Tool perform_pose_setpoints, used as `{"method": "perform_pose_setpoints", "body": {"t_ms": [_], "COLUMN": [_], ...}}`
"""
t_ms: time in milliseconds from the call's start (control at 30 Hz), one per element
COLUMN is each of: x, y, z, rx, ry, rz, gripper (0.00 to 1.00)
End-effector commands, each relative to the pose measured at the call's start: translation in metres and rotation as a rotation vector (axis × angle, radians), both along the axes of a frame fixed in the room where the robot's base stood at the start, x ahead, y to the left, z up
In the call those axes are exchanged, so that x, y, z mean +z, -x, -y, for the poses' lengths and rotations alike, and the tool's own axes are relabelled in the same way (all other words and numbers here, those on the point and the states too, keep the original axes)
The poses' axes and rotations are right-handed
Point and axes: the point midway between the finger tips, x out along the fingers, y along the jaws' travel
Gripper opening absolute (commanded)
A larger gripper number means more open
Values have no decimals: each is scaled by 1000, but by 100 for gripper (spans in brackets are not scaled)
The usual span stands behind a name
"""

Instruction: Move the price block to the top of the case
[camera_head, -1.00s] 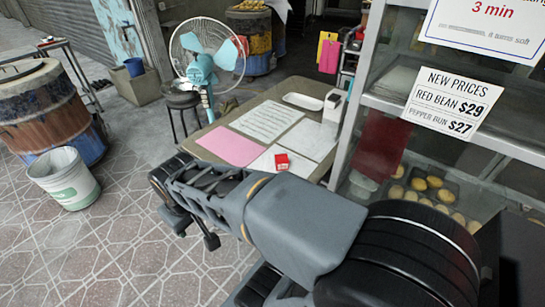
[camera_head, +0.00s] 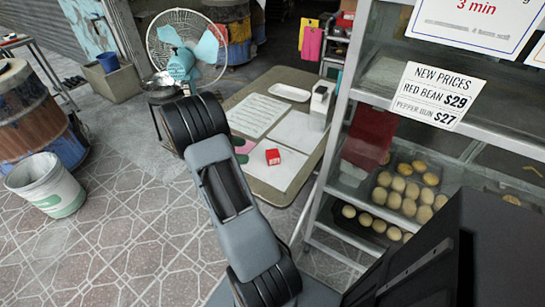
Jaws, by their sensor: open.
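A small red block with a white mark (camera_head: 273,157), likely the price block, sits on a paper sheet on the low table (camera_head: 268,188). The glass display case (camera_head: 333,150) with metal frame stands at the right; its top is beyond the upper edge of the picture. My arm (camera_head: 235,200) rises from the bottom middle toward the table's left side, just left of the red block and apart from it in the picture.
A white holder (camera_head: 319,104) and a white tray (camera_head: 290,92) stand on the table. A fan (camera_head: 185,55) is behind it. A white bucket (camera_head: 46,184) and a barrel (camera_head: 35,125) are at left. Buns on trays (camera_head: 408,190) fill the case's lower part. Tiled floor at lower left is clear.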

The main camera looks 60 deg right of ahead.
Motion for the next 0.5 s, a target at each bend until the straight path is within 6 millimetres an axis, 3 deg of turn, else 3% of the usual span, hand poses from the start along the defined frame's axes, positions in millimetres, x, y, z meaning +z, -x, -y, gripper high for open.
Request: {"method": "perform_pose_setpoints", "body": {"t_ms": [233, 500], "x": [-19, -29], "y": [31, 49], "z": [30, 48], "rx": [0, 3], "ry": [-1, 0], "rz": [-13, -10], "gripper": [79, 79]}}
